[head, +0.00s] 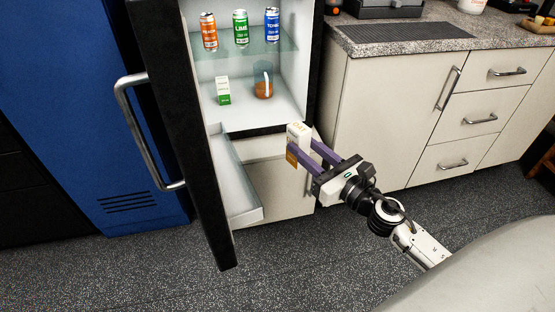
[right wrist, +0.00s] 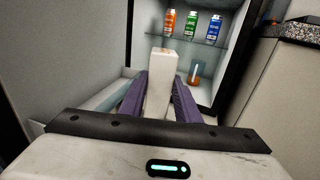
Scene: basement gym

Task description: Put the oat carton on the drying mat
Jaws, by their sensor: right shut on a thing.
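My right gripper (head: 314,152) is shut on the oat carton (head: 297,133), a white carton with orange lettering and an orange-brown lower part. It holds the carton in front of the open fridge, below the level of the lower shelf's front edge in the head view. In the right wrist view the carton (right wrist: 161,80) stands between the two purple fingers. The drying mat (head: 405,32) is a dark ribbed rectangle on the stone counter, up and to the right of the gripper, with its surface bare. My left gripper is not in view.
The black fridge door (head: 190,130) stands open at left. Inside are several cans, a green-and-white carton (head: 223,91) and a glass jug (head: 263,80). The counter front (head: 390,110) with drawers is right of the fridge. A dark appliance (head: 388,10) stands behind the mat.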

